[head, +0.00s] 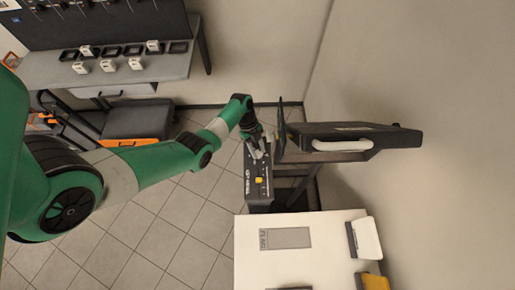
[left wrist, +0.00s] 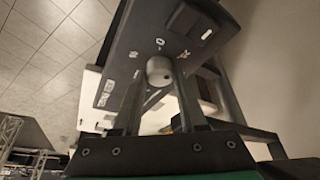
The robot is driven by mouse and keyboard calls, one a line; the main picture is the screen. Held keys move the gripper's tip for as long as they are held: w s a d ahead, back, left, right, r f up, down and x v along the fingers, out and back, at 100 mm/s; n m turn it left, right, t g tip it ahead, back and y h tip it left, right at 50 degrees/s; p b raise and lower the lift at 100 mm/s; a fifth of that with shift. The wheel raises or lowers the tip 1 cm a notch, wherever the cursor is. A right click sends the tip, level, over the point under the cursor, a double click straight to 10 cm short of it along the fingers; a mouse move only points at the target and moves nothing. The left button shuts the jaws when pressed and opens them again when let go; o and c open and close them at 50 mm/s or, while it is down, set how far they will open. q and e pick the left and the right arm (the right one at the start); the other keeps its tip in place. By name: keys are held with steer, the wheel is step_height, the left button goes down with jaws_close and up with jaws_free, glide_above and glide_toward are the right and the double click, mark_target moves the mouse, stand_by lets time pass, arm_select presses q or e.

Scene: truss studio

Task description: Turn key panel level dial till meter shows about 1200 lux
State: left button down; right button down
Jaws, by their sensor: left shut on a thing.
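The dark key panel (head: 249,190) stands in the middle of the head view, with white markings and a yellow part (head: 259,180) on its face. My left gripper (head: 258,152) is at the panel's far end. In the left wrist view the panel (left wrist: 125,60) fills the upper middle, and a round grey dial (left wrist: 158,70) sticks out of it. My left gripper (left wrist: 163,78) is shut on the dial, with one finger on each side. The dial's marks are too small to read. No meter reading can be made out. My right gripper is out of view.
A large black fixture with a white tube (head: 342,145) stands right of the panel. A white table (head: 325,265) with a grey plate (head: 285,238) is in front. A grey bench (head: 45,70) with small devices is at the far left. Tiled floor lies open between.

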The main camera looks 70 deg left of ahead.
arm_select(q)
steer(key=shift+w+f+m+g+b, duration=0.1)
steer(key=shift+m+g+b, duration=0.3)
steer(key=shift+m, duration=0.5)
steer(key=m+b, duration=0.2)
steer(key=b, duration=0.1)
steer(key=m+g+b, duration=0.1)
steer(key=m+b, duration=0.1)
steer(key=b, duration=0.2)
steer(key=shift+w+f, duration=0.1)
steer(key=shift+f, duration=0.1)
steer(key=shift+r+m+g+b, duration=0.25)
steer(key=shift+m+g+b, duration=0.05)
steer(key=shift+b, duration=0.25)
steer(key=shift+c, duration=2.3)
jaws_free()
